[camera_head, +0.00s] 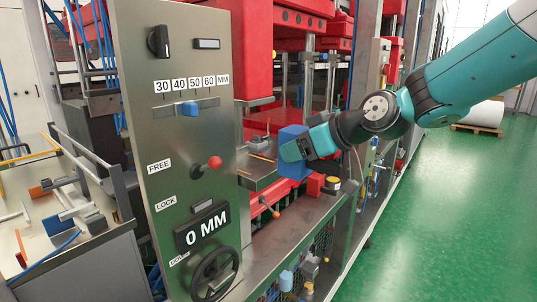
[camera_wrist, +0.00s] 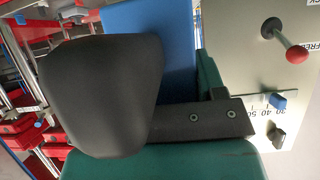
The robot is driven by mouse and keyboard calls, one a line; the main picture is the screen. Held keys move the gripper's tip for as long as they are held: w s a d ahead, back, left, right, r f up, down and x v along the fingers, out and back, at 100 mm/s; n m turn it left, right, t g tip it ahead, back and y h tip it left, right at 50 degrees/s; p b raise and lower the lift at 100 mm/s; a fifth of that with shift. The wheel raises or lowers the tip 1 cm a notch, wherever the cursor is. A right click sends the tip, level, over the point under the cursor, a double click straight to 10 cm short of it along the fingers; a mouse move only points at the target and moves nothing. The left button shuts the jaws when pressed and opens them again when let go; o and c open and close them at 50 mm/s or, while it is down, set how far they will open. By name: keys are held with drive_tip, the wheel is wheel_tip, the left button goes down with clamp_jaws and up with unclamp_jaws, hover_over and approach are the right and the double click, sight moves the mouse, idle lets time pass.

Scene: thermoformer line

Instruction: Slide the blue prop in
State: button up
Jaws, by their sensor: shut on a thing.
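The blue prop (camera_head: 291,140) is a plain blue block standing upright at the right end of the machine's metal table. My gripper (camera_head: 298,151) comes in from the right and is shut on it. In the wrist view the blue prop (camera_wrist: 165,35) shows behind the dark finger, which hides much of it. My gripper (camera_wrist: 178,95) fills the middle of that view. Whether the prop's bottom touches the machine cannot be told.
A steel panel (camera_head: 185,135) stands left of my gripper, with a red-knobbed lever (camera_head: 214,162), a blue slider (camera_head: 189,108) and a handwheel (camera_head: 215,273). Its display reads 0 MM. Green floor at right is open.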

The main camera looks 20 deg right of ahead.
drive_tip(key=shift+s+d+r+b, duration=0.1)
drive_tip(key=shift+s+d+b, duration=0.1)
drive_tip(key=shift+s+d, duration=0.35)
drive_tip(key=shift+s+d+b, duration=0.2)
drive_tip(key=shift+s+d, duration=0.1)
drive_tip(key=shift+s, duration=0.3)
